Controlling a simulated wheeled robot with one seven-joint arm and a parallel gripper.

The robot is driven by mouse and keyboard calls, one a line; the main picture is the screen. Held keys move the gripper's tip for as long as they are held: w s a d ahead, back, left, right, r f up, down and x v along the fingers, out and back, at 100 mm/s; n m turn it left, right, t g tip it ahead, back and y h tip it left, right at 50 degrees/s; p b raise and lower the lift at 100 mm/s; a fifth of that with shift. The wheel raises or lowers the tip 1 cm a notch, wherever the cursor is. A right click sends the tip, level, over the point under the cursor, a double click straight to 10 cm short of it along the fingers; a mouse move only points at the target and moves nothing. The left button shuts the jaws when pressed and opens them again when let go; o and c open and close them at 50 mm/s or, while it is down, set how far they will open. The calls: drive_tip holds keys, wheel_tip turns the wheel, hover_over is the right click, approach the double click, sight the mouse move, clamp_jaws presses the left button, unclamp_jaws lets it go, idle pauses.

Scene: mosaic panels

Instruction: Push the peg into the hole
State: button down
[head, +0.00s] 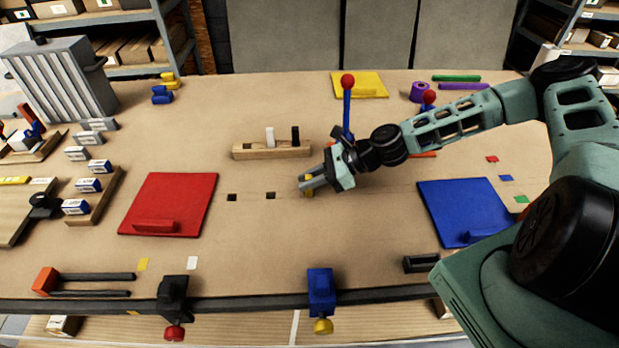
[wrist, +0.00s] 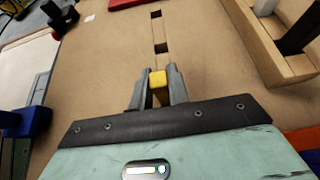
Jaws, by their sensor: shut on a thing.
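My gripper (head: 304,184) is shut on a yellow peg (wrist: 158,79), which shows between the two grey fingers in the wrist view. In the head view only small yellow parts of the peg show at the fingers. Two dark square holes lie in the brown table top to the left of my gripper: the nearer hole (head: 270,196) and the farther hole (head: 232,197). In the wrist view the nearer hole (wrist: 161,48) is just beyond the fingertips, with the farther hole (wrist: 155,14) past it. The peg's lower end is hidden, so its height above the table is unclear.
A wooden block (head: 250,152) holding a white and a black peg lies behind my gripper. A red panel (head: 170,195) lies left and a blue panel (head: 460,205) right. A blue post with a red ball (head: 348,81) stands close behind my wrist.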

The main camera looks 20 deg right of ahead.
drive_tip(key=shift+w+r, duration=0.1)
drive_tip(key=shift+w, duration=0.05)
drive_tip(key=shift+r+p, duration=1.45)
drive_tip(key=shift+p, duration=0.4)
idle(0.9)
drive_tip(key=shift+f+b, duration=1.05)
drive_tip(key=shift+f, duration=0.6)
drive_tip(key=c, duration=1.3)
unclamp_jaws()
drive_tip(key=shift+d, duration=0.1)
drive_tip(key=shift+o, duration=0.2)
drive_tip(key=shift+d+r, duration=0.15)
drive_tip(key=shift+d, duration=0.15)
drive_tip(key=b+v, duration=0.4)
drive_tip(key=v, duration=1.3)
drive_tip(key=shift+a+b, duration=0.15)
drive_tip(key=shift+b, duration=0.2)
drive_tip(key=shift+a, duration=0.1)
